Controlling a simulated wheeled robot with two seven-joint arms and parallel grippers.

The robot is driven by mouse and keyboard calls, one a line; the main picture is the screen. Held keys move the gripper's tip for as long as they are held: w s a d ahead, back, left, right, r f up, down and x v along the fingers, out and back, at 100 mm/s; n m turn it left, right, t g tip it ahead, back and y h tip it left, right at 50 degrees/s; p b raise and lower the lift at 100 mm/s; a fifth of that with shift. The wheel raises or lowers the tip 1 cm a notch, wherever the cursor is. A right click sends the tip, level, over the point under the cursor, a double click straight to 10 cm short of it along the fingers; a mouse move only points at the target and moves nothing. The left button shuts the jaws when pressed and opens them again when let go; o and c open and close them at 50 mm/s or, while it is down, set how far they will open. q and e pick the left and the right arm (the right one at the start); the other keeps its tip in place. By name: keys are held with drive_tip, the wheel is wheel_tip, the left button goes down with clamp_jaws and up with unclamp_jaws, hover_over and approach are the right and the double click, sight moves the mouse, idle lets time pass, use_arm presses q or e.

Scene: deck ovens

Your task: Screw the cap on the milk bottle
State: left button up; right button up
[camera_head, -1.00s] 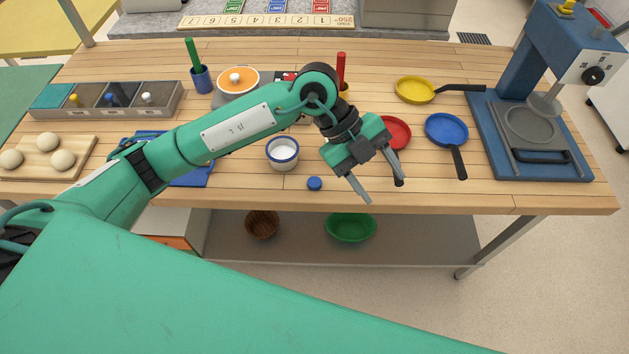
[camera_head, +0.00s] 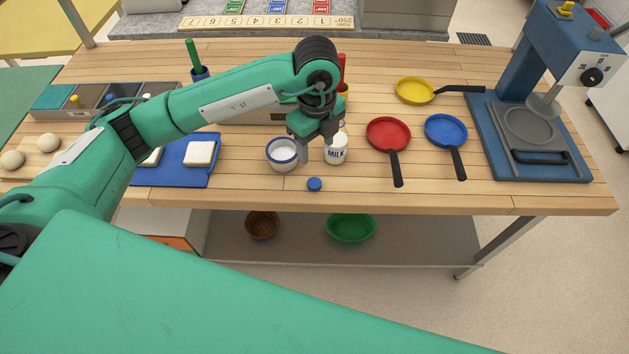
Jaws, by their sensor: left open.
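The milk bottle (camera_head: 336,153), white with a "MILK" label, stands upright on the wooden table; its top is partly hidden by my left gripper. The blue cap (camera_head: 314,184) lies on the table in front of the bottle, slightly to its left. My left gripper (camera_head: 318,153) is open and points down, its fingers just above and beside the bottle's left side. I cannot tell whether a finger touches the bottle. Nothing shows between the fingers. My right gripper is not in view.
A white bowl with a blue rim (camera_head: 282,154) stands close left of the gripper. Red (camera_head: 388,133), blue (camera_head: 445,130) and yellow (camera_head: 414,90) pans lie to the right. A blue board (camera_head: 172,173) with white slices lies left. The table's front edge near the cap is clear.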

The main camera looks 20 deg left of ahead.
use_arm(q)
drive_tip(key=p, duration=0.1)
hover_over(315, 182)
drive_tip(key=f, duration=0.6)
drive_tip(key=shift+w+f, duration=0.2)
drive_tip(key=shift+w, duration=0.1)
drive_tip(key=shift+s+f+p, duration=0.15)
drive_tip(key=shift+f+p, duration=0.15)
drive_tip(key=shift+p, duration=0.1)
drive_tip(key=f, duration=0.1)
drive_tip(key=f+p, duration=0.1)
drive_tip(key=f, duration=0.1)
drive_tip(key=shift+s+f+p, duration=0.3)
drive_tip(key=shift+f, duration=0.5)
drive_tip(key=c, duration=1.1)
